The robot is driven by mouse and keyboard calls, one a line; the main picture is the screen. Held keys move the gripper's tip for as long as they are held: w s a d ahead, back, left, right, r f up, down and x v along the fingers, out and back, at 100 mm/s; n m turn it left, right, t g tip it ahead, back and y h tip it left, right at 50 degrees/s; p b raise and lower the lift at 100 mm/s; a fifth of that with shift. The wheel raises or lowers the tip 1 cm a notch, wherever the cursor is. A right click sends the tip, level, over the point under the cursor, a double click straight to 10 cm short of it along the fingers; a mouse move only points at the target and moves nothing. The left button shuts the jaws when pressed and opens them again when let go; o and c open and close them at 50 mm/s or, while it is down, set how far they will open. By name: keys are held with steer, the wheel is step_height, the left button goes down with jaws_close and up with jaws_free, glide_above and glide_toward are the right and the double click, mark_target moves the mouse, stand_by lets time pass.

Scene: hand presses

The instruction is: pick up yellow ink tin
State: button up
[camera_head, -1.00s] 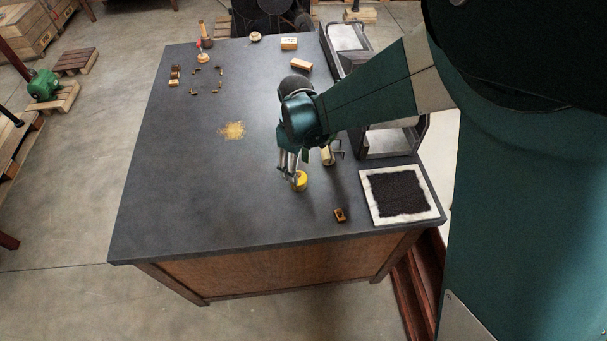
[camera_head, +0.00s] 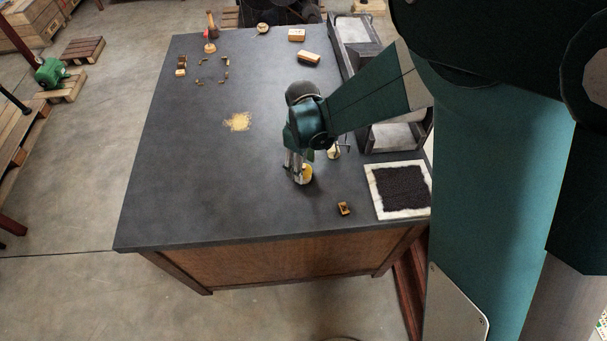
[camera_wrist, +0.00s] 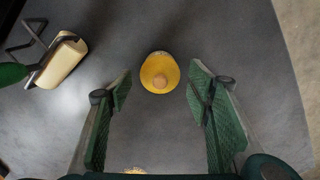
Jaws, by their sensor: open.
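The yellow ink tin (camera_head: 308,174) stands on the dark table top, partly hidden by my gripper (camera_head: 299,172) in the head view. In the wrist view the tin (camera_wrist: 160,73) is a yellow round shape with a tan spot on it, centred in the gap just beyond the fingertips. My gripper (camera_wrist: 160,85) is open and empty, its green-padded fingers apart on the left and right of that gap. The fingers point down at the table.
A cream roller with a metal frame (camera_wrist: 62,62) lies close by to the left in the wrist view. A small brass-coloured block (camera_head: 344,208) and a white-edged black slab (camera_head: 402,190) are to the right. Golden powder (camera_head: 238,121) lies on the left. The front left of the table is clear.

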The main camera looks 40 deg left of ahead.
mark_target(303, 171)
steer(key=shift+f, duration=1.7)
steer(key=c, duration=1.1)
steer(key=shift+r, duration=0.1)
steer(key=shift+r, duration=4.9)
